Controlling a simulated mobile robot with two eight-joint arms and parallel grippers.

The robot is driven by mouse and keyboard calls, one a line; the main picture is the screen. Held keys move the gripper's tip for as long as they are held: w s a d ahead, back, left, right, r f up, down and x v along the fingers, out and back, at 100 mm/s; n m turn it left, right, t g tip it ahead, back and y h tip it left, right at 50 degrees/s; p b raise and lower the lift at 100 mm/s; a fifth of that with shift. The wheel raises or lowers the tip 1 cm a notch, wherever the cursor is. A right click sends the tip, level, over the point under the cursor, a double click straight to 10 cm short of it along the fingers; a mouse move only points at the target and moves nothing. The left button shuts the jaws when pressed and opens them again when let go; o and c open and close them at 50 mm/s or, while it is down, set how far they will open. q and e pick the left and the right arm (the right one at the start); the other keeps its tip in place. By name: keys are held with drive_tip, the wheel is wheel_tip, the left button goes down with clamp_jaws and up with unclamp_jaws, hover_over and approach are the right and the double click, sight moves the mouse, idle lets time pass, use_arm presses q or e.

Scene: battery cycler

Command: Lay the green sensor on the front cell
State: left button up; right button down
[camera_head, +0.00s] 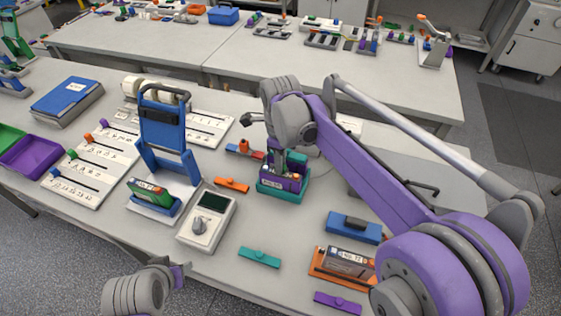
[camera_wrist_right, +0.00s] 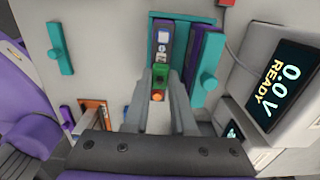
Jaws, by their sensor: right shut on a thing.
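My right gripper (camera_head: 285,160) is shut on a small green piece, which I take to be the green sensor (camera_wrist_right: 161,75). The sensor sits between the two grey fingers (camera_wrist_right: 158,88), with an orange spot near it. In the wrist view it is over or against the near end of a dark cell (camera_wrist_right: 163,38) in a teal holder (camera_wrist_right: 153,28); I cannot tell if they touch. In the head view my gripper partly hides this holder (camera_head: 283,196). Another cell (camera_head: 349,261) sits in an orange holder (camera_head: 318,266) at the front right. My left gripper's fingers are not seen.
A teal bar (camera_head: 259,257), an orange bar (camera_head: 231,184) and a purple bar (camera_head: 337,303) lie on the table. A grey meter (camera_head: 207,220) and a blue stand (camera_head: 163,130) are to the left. A box with a lit display (camera_wrist_right: 276,85) is close at right in the wrist view.

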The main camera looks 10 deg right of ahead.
drive_tip(key=shift+f, duration=0.55)
idle(0.4)
drive_tip(key=c, duration=0.7)
unclamp_jaws()
drive_tip(key=shift+o, duration=0.2)
wheel_tip(320, 180, up, 11)
drive_tip(key=shift+f, duration=0.15)
